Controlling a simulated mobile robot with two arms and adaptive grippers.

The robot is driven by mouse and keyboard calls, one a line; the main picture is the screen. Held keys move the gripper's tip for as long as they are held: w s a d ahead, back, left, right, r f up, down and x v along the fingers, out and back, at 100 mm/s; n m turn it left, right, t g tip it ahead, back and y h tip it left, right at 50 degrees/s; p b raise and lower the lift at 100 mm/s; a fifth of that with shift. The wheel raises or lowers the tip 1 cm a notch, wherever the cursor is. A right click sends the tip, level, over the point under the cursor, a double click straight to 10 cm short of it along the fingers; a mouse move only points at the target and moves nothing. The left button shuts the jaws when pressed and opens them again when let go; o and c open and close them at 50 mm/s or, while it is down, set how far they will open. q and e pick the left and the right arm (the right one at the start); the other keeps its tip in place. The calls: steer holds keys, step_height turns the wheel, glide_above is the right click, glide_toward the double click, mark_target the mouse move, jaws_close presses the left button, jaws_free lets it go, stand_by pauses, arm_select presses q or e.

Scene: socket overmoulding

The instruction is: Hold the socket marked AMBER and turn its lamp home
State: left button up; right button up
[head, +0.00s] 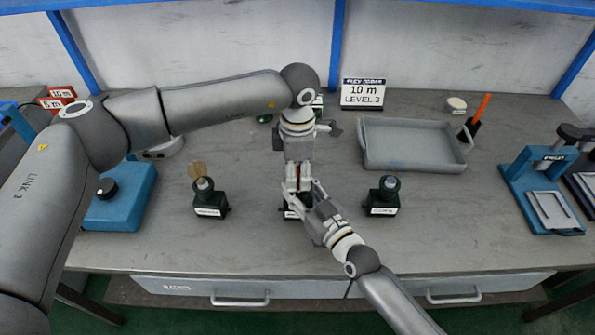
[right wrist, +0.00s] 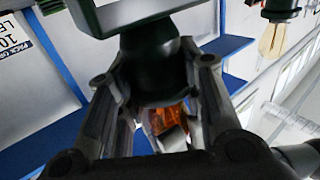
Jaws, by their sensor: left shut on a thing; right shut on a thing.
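A dark socket (head: 289,215) stands at the middle of the bench, mostly hidden behind my grippers; its label cannot be read. In the right wrist view the dark green socket (right wrist: 152,58) appears upside down, with my right gripper's fingers on both sides of its round neck. An amber lamp (right wrist: 168,118) shows at the socket's mouth. My right gripper (head: 304,203) comes from the front right and is shut on this socket. My left gripper (head: 298,184) points down from above and is shut on the lamp, which it mostly hides in the head view.
A socket with a tan lamp (head: 203,193) stands to the left, and another socket (head: 382,195) to the right. A grey tray (head: 413,163) is behind right. Blue fixtures (head: 121,198) stand at both sides. A sign (head: 362,94) stands at the back.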

mark_target(298, 168)
arm_select(q)
steer(key=shift+r, duration=0.15)
stand_by(0.4)
steer(key=o, duration=1)
steer(key=shift+o, duration=0.2)
step_height(298, 168, up, 12)
